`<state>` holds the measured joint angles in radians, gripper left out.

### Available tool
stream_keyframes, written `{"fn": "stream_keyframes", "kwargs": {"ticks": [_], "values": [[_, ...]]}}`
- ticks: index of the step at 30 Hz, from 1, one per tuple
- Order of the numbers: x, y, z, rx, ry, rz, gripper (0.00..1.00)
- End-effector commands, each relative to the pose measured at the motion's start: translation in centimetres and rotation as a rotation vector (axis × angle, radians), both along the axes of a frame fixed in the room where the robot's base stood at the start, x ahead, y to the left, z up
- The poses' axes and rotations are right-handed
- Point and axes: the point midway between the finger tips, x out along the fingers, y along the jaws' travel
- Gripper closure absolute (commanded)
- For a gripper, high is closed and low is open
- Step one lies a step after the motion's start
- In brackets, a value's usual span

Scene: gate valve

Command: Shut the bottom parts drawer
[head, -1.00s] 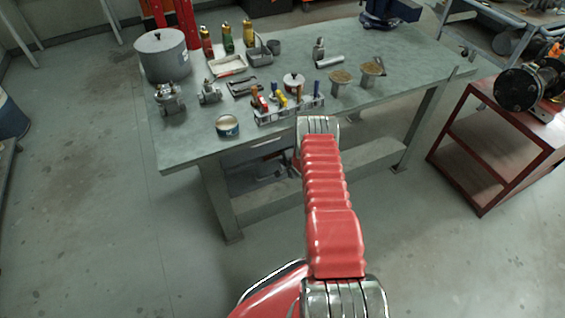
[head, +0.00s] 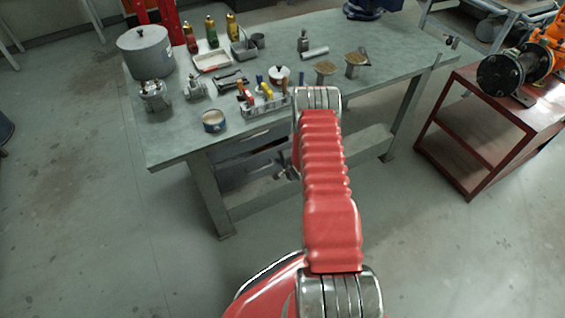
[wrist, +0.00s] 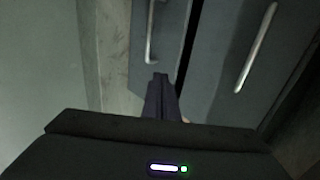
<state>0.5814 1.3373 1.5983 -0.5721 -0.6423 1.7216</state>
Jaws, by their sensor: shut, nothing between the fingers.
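Two grey drawer fronts sit under the workbench in the head view, an upper one (head: 252,138) and the bottom drawer (head: 240,170). My arm hides their right part. In the wrist view two grey fronts with bar handles lie side by side, the picture being turned. The left front (wrist: 172,30) seems to be the bottom drawer and the right front (wrist: 232,40) the upper one, with a dark gap between. My gripper (wrist: 162,80) is shut and empty, its tips in front of the left front near its handle. I cannot tell whether they touch, or how far the drawer stands out.
The workbench top (head: 180,140) carries a pot, bottles, valves and a tool rack above the drawers. A bench leg (head: 208,195) stands left of them. A red cart (head: 480,150) with a motor stands to the right. The floor in front is clear.

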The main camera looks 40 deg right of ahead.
Motion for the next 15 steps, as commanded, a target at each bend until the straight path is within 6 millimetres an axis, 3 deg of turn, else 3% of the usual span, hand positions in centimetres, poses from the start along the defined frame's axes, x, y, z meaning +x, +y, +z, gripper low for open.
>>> {"fn": "stream_keyframes", "kwargs": {"ticks": [7, 15], "values": [[-2.2, 0.2, 2.0, 0.000, 0.000, -0.001, 1.00], [-2.8, 0.3, 2.6, 0.000, 0.000, 0.000, 1.00]]}}
